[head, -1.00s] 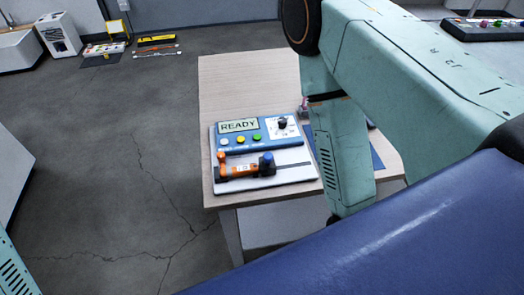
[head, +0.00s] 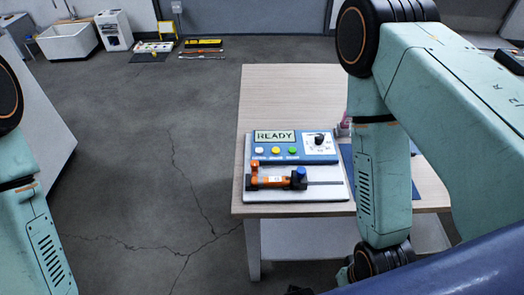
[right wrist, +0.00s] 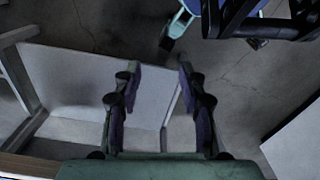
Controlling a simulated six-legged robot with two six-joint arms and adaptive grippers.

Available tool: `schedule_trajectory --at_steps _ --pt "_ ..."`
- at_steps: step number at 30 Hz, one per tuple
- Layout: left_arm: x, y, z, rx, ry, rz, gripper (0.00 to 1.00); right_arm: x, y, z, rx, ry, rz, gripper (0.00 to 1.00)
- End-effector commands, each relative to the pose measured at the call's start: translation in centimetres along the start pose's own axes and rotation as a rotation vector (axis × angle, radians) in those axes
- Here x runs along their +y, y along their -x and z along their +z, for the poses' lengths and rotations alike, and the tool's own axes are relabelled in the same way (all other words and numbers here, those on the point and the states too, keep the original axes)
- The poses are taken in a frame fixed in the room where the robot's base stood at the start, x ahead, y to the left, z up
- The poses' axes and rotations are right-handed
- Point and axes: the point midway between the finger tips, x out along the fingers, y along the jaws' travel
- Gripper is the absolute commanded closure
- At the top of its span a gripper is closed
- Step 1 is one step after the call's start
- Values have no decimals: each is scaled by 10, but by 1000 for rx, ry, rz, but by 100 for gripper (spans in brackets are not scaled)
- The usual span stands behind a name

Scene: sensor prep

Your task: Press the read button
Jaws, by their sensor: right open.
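In the head view a blue panel (head: 318,149) stands on the table. Its screen (head: 275,136) reads READY. Below the screen is a row of a white button (head: 259,150), a yellow button (head: 275,150) and a green button (head: 292,150); their labels are too small to read. A dial (head: 319,139) is at the panel's right. An orange and black device (head: 275,180) lies on the white base in front. My right gripper (right wrist: 159,68) is open and empty in the right wrist view, near the table's lower shelf. My left gripper is out of view.
The wooden table (head: 285,90) is bare behind the panel. A blue mat (head: 430,190) is partly hidden by my right arm, near a small pinkish item (head: 344,126). The lower shelf (right wrist: 75,90) shows under the table. Floor left of the table is clear.

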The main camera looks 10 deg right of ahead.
Motion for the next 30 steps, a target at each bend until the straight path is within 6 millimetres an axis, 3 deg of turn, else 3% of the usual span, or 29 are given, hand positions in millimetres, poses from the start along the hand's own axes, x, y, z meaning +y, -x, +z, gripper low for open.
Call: schedule_trajectory --at_steps 13,27,30 --pt "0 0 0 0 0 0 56 0 0 0 0 0 0 59" --pt "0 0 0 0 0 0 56 0 0 0 0 0 0 99" --pt "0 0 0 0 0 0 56 0 0 0 0 0 0 100"
